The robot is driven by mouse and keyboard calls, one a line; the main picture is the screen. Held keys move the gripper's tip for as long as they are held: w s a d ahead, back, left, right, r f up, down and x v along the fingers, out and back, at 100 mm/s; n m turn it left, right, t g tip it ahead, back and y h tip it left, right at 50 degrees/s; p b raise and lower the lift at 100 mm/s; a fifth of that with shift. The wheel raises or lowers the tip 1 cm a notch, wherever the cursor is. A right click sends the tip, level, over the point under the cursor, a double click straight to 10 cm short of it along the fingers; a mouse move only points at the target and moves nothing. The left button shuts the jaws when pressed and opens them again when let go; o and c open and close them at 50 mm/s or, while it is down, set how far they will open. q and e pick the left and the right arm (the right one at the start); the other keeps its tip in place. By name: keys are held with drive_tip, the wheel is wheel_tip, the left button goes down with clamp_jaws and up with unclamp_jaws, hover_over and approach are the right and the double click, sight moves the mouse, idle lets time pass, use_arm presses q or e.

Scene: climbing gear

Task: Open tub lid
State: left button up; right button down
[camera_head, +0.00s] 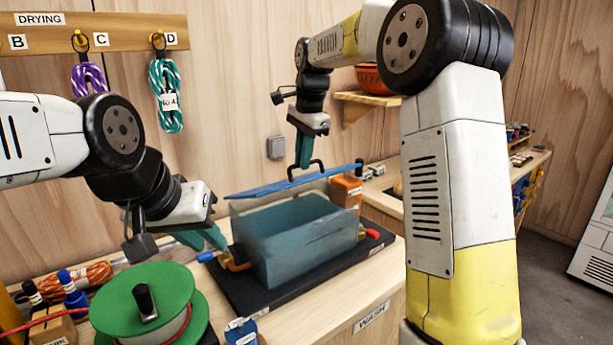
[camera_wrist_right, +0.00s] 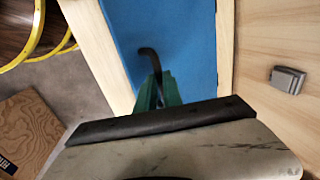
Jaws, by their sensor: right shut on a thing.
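The wash tub (camera_head: 300,258) is a translucent box of blue-grey liquid on a black mat on the bench. Its blue lid (camera_head: 292,184) is raised above the tub's back rim and tilted, its right end higher. My right gripper (camera_head: 306,162) is shut on the lid's black handle (camera_head: 316,168). In the right wrist view the green fingers (camera_wrist_right: 157,92) meet the handle (camera_wrist_right: 148,58) over the blue lid (camera_wrist_right: 180,40). My left gripper (camera_head: 216,240) is left of the tub, beside a pipe fitting with a blue end; its fingertips are partly hidden and their gap is unclear.
A green reel (camera_head: 140,300) stands at the front left, near an orange rope coil (camera_head: 85,280). An orange container (camera_head: 345,192) stands behind the tub's right end. Purple (camera_head: 88,78) and teal (camera_head: 166,95) ropes hang from the wall rack. A small blue item (camera_head: 241,331) sits at the front.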

drive_tip(key=shift+w+a+r, duration=0.7)
drive_tip(key=shift+w+r, duration=0.1)
drive_tip(key=shift+w, duration=0.1)
drive_tip(key=shift+w+a+r, duration=0.7)
drive_tip(key=shift+w+r, duration=0.05)
drive_tip(key=shift+w, duration=0.15)
drive_tip(key=c, duration=1.5)
unclamp_jaws()
drive_tip(key=shift+w, duration=0.1)
drive_tip(key=shift+r, duration=0.1)
drive_tip(key=shift+d, duration=0.1)
wheel_tip(320, 180, up, 8)
drive_tip(key=s, duration=0.1)
drive_tip(key=shift+s+d+f, duration=0.2)
drive_tip(key=shift+d, duration=0.15)
